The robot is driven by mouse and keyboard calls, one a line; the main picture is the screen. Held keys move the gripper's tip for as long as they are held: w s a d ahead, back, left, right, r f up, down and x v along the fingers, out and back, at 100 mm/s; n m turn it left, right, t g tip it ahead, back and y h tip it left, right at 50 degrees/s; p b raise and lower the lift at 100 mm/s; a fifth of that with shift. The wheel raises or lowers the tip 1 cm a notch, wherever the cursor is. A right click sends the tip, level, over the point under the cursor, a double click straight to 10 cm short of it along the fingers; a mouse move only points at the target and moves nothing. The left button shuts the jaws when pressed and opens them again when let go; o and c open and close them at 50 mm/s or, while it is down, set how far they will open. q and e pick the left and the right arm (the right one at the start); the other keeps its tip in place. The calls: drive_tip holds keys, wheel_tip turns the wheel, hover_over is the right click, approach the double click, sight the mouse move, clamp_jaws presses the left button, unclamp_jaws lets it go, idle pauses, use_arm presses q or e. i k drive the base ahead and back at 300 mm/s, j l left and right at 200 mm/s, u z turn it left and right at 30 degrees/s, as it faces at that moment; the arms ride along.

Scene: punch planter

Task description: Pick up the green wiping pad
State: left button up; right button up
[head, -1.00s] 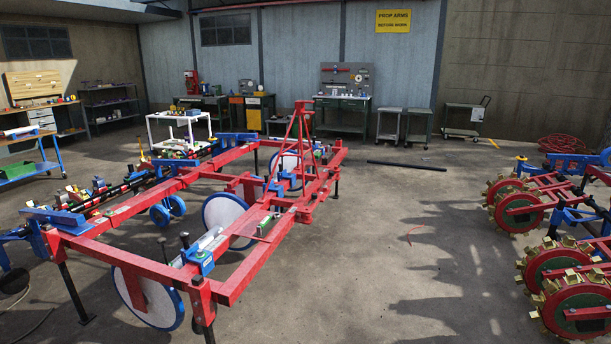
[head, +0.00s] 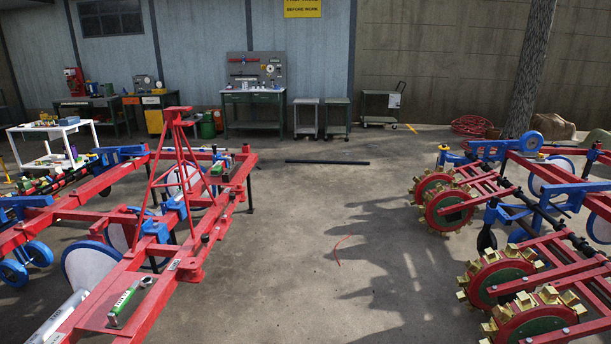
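I cannot single out a green wiping pad with certainty. A small green and white item (head: 122,305) lies on the red frame of the left machine, low in the head view. Another small green item (head: 216,169) is on the same frame farther back. Neither is clear enough to name. Neither of my grippers shows in the head view.
The red planter frame (head: 185,262) fills the left. A machine with toothed red wheels (head: 500,280) stands at right. Open concrete floor lies between them, with a dark bar (head: 327,162) across it. A workbench (head: 253,107), carts (head: 337,117) and a white table (head: 45,133) stand behind.

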sight(216, 171)
drive_tip(key=i, duration=2.75)
drive_tip(key=i+u, duration=0.15)
drive_tip(key=i, duration=0.45)
drive_tip(key=i+l+u, duration=0.1)
drive_tip(key=i, duration=0.5)
drive_tip(key=i+l+u, duration=0.15)
drive_tip(key=i, duration=0.45)
drive_tip(key=l, duration=0.1)
